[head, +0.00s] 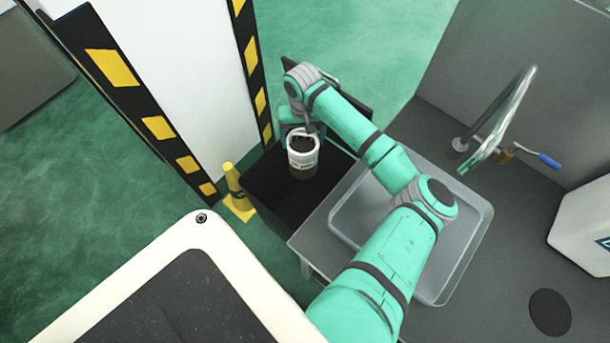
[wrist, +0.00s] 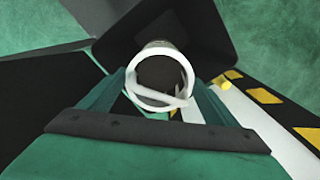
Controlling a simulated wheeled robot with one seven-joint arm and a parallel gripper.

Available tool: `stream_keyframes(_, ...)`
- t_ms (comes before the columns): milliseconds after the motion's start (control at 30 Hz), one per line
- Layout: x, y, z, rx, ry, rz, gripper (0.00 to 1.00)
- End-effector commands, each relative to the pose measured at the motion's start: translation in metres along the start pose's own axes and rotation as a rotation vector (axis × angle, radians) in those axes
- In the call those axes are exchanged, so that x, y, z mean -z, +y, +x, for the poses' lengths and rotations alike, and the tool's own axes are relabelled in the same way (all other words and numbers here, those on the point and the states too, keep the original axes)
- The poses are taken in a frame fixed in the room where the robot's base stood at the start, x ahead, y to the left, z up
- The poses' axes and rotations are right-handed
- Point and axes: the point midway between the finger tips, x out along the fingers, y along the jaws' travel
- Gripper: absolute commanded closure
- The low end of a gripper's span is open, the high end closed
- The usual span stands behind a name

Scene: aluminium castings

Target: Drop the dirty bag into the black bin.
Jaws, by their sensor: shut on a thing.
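The dirty bag (head: 303,160) has a white ring top with a small handle, a dark inside and a greyish lower part. It hangs upright over the black bin (head: 262,190), inside the bin's outline in the head view. My gripper (head: 300,131) is shut on its white rim from above. In the wrist view the bag's ring (wrist: 160,106) sits between my two fingers (wrist: 164,92), with the dark bin (wrist: 205,25) beyond. I cannot tell how far the bag's lower end reaches into the bin.
A grey table with a shallow tray (head: 480,235) stands right of the bin, under my arm. A yellow cone (head: 236,190) and a white post with black and yellow edging (head: 190,70) stand to its left. A lever with a blue grip (head: 549,160) is at the right.

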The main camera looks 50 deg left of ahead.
Motion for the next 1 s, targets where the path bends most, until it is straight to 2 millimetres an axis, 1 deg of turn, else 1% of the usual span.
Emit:
stream_keyframes(400,-0.002,0.004,0.041,0.002,-0.002,0.01,0.6)
stream_keyframes(500,-0.001,0.004,0.049,0.002,-0.001,0.01,0.6)
stream_keyframes(700,-0.001,0.003,0.057,0.001,-0.001,0.005,0.6)
stream_keyframes(967,0.0,0.002,0.058,0.0,0.0,0.004,0.6)
stream_keyframes(1000,0.0,0.002,0.058,0.0,0.0,0.004,0.1)
